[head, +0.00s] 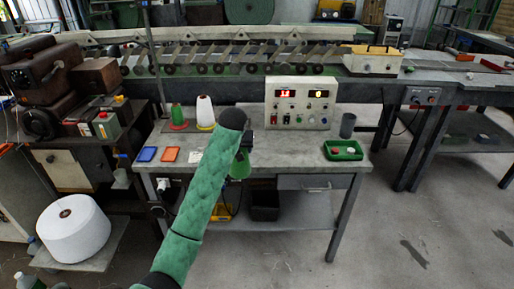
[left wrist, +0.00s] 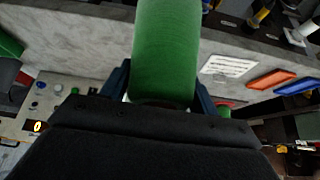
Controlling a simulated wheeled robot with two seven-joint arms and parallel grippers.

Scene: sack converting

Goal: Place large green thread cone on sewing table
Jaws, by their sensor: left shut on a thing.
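The large green thread cone (left wrist: 167,48) fills the upper middle of the left wrist view, between the two blue fingers of my left gripper (left wrist: 163,88), which is shut on it. In the head view part of the cone (head: 240,166) shows below my left gripper (head: 243,150), in front of the sewing table's front edge. My arm hides part of the cone and table. The grey sewing table (head: 290,151) stands in the middle of the head view. My right gripper is not in view.
On the table are a smaller green cone (head: 177,114) on a red base, a white cone (head: 205,110), a blue tray (head: 147,154), an orange tray (head: 170,154), a control box (head: 300,104), a dark cup (head: 348,125) and a green tray (head: 331,152). The table's middle front looks clear.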

